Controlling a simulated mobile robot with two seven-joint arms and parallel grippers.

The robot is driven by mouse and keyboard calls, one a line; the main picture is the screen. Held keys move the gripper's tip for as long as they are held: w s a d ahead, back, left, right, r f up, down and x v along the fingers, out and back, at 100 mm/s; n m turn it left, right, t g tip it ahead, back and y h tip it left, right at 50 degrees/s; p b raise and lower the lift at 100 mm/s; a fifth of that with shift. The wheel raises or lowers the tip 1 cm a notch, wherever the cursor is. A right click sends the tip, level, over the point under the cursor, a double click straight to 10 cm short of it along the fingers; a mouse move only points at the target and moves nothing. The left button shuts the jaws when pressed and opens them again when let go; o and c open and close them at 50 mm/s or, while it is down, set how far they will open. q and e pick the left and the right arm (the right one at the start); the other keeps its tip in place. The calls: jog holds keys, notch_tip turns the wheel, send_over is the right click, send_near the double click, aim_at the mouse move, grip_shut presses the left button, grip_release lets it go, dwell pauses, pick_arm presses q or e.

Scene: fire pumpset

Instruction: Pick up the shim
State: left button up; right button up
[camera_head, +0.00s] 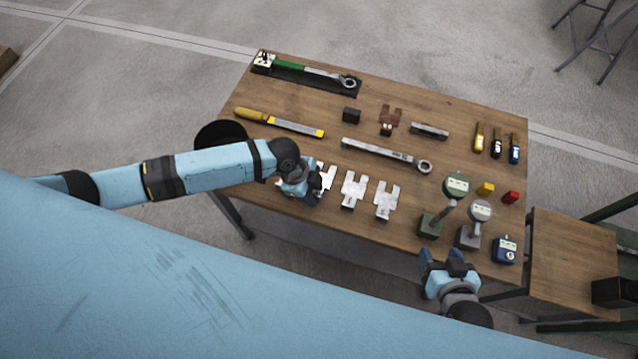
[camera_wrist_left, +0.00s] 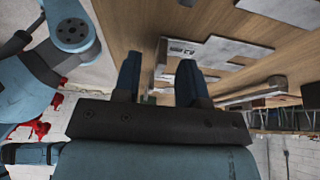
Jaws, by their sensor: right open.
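Pale silver forked shims lie in a row along the table's near side in the head view: one (camera_head: 327,177) partly hidden by my left gripper, a middle one (camera_head: 354,189) and a right one (camera_head: 386,200). My left gripper (camera_head: 309,192) is at the left end of this row, low over the table. In the left wrist view its two fingers (camera_wrist_left: 158,78) are apart, with a pale strip (camera_wrist_left: 160,57) showing between them, touching neither. A shim plate with a "mm" label (camera_wrist_left: 200,50) lies just beyond the right finger. My right gripper (camera_head: 445,262) is open and empty at the table's near edge.
On the table (camera_head: 290,155) are a file (camera_head: 280,123), a torque wrench (camera_head: 385,154), a rusty shim (camera_head: 390,120), a black block (camera_head: 351,115) and two dial gauges (camera_head: 456,185) on stands at right. A smaller table (camera_head: 572,262) stands to the right.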

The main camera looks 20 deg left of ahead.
pick_arm(q)
jog(key=shift+d+f, duration=0.1)
jog(key=shift+f, duration=0.25)
grip_shut()
jog(key=shift+r, duration=0.1)
